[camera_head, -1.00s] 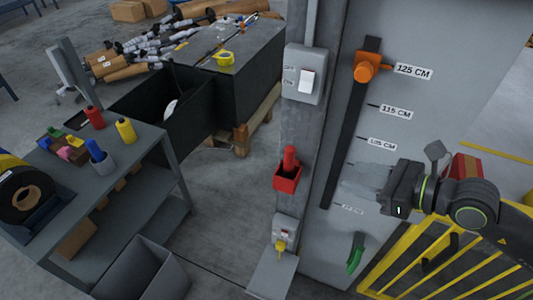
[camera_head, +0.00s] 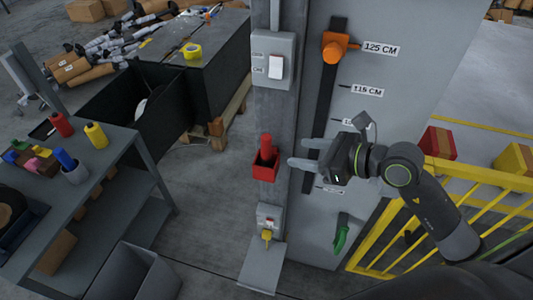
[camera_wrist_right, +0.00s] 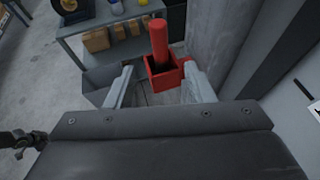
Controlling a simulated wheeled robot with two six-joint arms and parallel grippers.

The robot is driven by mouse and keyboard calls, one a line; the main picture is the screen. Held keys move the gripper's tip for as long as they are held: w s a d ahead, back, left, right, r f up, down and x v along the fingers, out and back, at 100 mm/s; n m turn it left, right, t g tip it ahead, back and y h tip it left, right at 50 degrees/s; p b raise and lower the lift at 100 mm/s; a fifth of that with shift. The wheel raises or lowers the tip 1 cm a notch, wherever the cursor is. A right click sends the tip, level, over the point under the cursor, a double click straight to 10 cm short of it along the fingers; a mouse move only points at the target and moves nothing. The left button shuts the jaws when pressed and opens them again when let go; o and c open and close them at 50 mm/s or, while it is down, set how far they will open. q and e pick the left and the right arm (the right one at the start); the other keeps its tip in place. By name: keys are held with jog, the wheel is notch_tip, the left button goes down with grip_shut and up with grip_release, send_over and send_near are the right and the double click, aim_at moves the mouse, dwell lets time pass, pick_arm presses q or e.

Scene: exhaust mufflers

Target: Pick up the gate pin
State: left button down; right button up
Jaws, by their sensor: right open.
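The gate pin, a red rod (camera_head: 266,145), stands upright in a small red holder (camera_head: 264,172) on the grey post. In the right wrist view the pin (camera_wrist_right: 159,42) rises from the holder (camera_wrist_right: 162,80), ahead of and between the two fingers. My right gripper (camera_head: 303,153) is open and empty, just right of the pin, with its fingers pointing left at it. The fingers appear apart from the pin. The pin's lower end is hidden inside the holder. My left gripper is not in view.
The grey panel with the height scale (camera_head: 380,48) and orange knob (camera_head: 337,47) stands behind my right arm. A white switch box (camera_head: 273,60) is above the pin, and a small box with a yellow part (camera_head: 267,235) below. A yellow railing (camera_head: 380,232) is at right, a grey cart (camera_head: 95,190) at left.

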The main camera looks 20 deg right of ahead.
aim_at(266, 146)
jog(key=p+x, duration=0.1)
jog(key=x, duration=0.2)
jog(key=p+x, duration=0.1)
jog(key=x, duration=0.3)
jog(key=p+x, duration=0.1)
jog(key=x, duration=0.2)
jog(key=shift+w+a+r, duration=0.2)
jog(key=shift+w+a, duration=0.05)
jog(key=shift+a, duration=0.05)
jog(key=shift+w+a+f, duration=0.15)
jog(key=shift+w, duration=0.05)
grip_shut()
dwell(0.4)
